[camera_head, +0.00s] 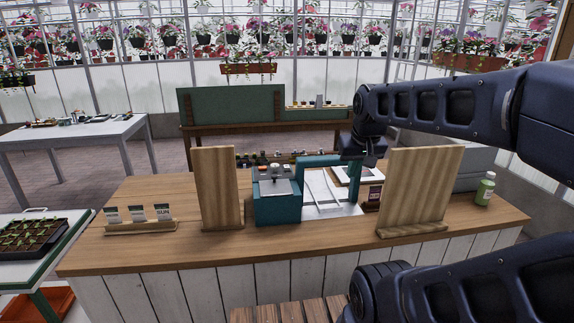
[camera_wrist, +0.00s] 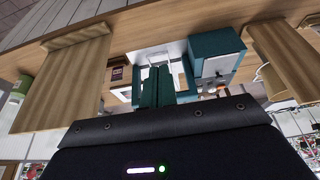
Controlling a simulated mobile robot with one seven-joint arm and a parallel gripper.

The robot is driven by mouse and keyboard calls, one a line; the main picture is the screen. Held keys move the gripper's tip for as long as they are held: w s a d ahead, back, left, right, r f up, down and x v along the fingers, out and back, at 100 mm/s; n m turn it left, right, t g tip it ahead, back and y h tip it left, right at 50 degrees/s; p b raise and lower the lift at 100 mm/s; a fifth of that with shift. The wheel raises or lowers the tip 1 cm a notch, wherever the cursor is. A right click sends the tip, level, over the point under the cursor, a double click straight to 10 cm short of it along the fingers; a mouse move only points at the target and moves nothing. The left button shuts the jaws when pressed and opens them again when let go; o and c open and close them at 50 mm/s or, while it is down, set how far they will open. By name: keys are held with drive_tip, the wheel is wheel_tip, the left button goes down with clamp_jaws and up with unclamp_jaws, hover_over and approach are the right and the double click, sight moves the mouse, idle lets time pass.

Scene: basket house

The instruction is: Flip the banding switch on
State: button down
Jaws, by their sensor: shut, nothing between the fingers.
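A teal banding machine (camera_head: 277,208) stands on the wooden counter, with a teal arch (camera_head: 322,160) and a pale bed to its right. In the head view my wrist hangs near the arch's right end.
Upright wooden boards stand left (camera_head: 217,185) and right (camera_head: 420,187) of the machine. A green bottle (camera_head: 485,189) is at the counter's right end. A label rack (camera_head: 139,220) is at the left. The counter's front strip is mostly clear.

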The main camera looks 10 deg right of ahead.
drive_tip(key=w+a+r+g, duration=0.15)
drive_tip(key=w+r, duration=0.25)
drive_tip(key=w, duration=0.5)
drive_tip(key=g, duration=0.5)
hover_over(288, 168)
drive_tip(key=w, duration=0.3)
wheel_tip(288, 168, down, 6)
drive_tip(key=r, duration=0.1)
drive_tip(key=shift+s+a+f+t, duration=0.15)
drive_tip(key=shift+s+f+t, duration=0.05)
drive_tip(key=shift+f+t, duration=0.05)
drive_tip(key=shift+f, duration=0.1)
drive_tip(key=f, duration=0.4)
drive_tip(key=s+f, duration=0.1)
drive_tip(key=f, duration=0.4)
drive_tip(key=s+f, duration=0.1)
drive_tip(key=f, duration=0.3)
drive_tip(key=shift+f, duration=0.35)
